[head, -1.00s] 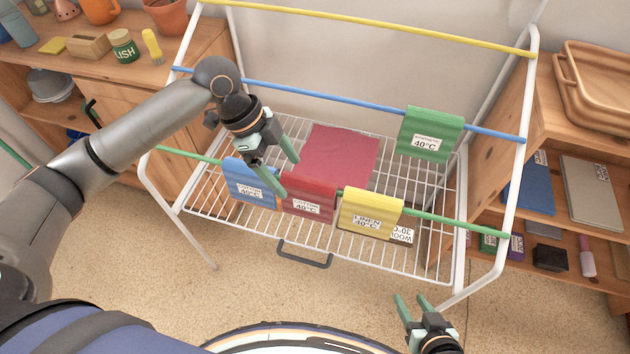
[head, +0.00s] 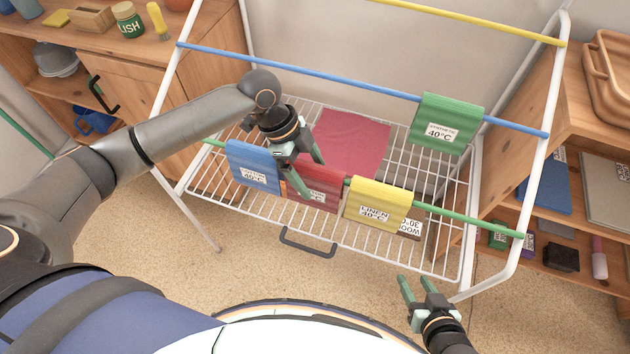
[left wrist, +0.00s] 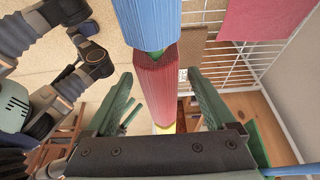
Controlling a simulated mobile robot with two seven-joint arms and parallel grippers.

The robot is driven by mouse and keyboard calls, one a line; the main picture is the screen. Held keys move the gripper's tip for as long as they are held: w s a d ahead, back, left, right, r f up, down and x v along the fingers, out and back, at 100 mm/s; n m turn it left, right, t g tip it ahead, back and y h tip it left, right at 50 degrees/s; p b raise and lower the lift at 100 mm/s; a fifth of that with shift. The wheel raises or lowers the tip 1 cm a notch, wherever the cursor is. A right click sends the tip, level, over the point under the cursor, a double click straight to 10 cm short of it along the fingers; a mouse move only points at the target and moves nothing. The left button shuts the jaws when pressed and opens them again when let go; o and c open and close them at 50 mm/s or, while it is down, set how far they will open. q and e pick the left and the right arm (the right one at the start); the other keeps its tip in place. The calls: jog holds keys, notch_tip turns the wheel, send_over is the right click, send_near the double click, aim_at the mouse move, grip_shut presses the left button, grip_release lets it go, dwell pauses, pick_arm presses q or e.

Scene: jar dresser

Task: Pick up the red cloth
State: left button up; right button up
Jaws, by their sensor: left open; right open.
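The red cloth (head: 322,188) hangs folded over the green rail between the blue cloth (head: 253,165) and the yellow cloth (head: 379,206). It has a white label, partly hidden by my left gripper. My left gripper (head: 312,180) is open at the red cloth's left part. In the left wrist view the red cloth (left wrist: 157,88) runs between the two spread fingers, apart from both, with the blue cloth (left wrist: 150,25) beyond it. My right gripper (head: 418,290) is open and empty, low in front of the rack.
A flat dark-red cloth (head: 352,143) lies on the white wire shelf (head: 235,192). A green cloth (head: 446,122) hangs on the blue rail (head: 335,82). Wooden shelving (head: 500,180) stands at the right and a wooden cabinet (head: 160,75) at the left.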

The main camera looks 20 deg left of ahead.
pick_arm(q)
jog(key=x, duration=0.3)
jog(key=shift+r, duration=0.1)
jog(key=c, duration=0.3)
grip_shut()
pick_arm(e)
jog(key=shift+w, duration=0.2)
pick_arm(q)
notch_tip(320, 180, up, 10)
jog(key=shift+w+f+p, duration=0.1)
jog(key=shift+w+p, duration=0.05)
jog(key=shift+p, duration=0.75)
notch_tip(320, 180, up, 8)
jog(key=p, duration=0.1)
pick_arm(e)
jog(key=shift+s+d+r, duration=0.3)
jog(key=shift+d+r, duration=0.45)
jog(key=shift+r, duration=0.1)
